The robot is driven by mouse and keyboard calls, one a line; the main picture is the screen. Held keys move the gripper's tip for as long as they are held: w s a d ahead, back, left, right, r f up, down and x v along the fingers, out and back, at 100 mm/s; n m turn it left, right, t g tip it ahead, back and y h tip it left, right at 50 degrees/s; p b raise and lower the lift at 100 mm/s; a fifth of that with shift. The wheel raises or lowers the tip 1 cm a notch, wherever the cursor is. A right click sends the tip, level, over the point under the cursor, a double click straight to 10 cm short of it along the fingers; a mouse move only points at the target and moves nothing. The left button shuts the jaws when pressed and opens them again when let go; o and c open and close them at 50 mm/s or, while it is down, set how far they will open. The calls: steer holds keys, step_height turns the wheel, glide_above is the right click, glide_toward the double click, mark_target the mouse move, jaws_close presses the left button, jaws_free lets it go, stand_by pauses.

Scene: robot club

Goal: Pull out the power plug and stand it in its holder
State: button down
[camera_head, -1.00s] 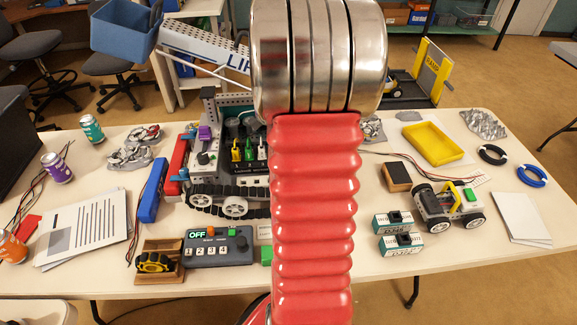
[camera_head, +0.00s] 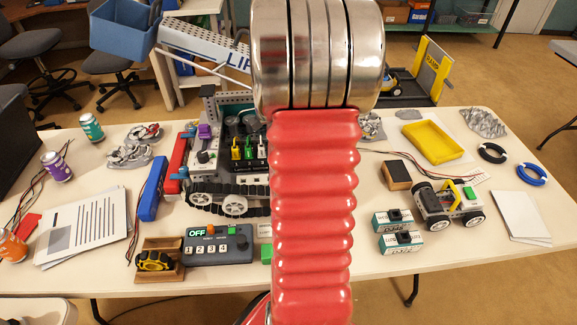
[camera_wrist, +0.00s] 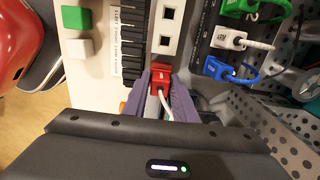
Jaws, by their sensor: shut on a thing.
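In the wrist view, a red plug (camera_wrist: 161,76) with a pale cable sits between the purple fingers of my gripper (camera_wrist: 160,84), which is shut on it. The plug is at the near end of a white block (camera_wrist: 165,30) with two dark square openings. I cannot tell whether it is seated there or apart from it, nor whether the block is the holder. In the head view, my red ribbed arm hides the gripper and the red plug.
Green, white (camera_wrist: 230,39) and blue (camera_wrist: 217,68) plugs sit right of the gripper, beside a perforated grey plate (camera_wrist: 270,120). Green (camera_wrist: 76,17) and white buttons are at left. In the head view, a control box (camera_head: 217,246) and wheeled robot (camera_head: 447,203) stand on the table.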

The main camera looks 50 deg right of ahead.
steer(key=shift+f, duration=0.45)
stand_by(0.9)
steer(key=c, duration=1.4)
jaws_free()
steer(key=shift+o, duration=0.2)
steer(key=shift+r, duration=0.1)
steer(key=shift+r, duration=3.45)
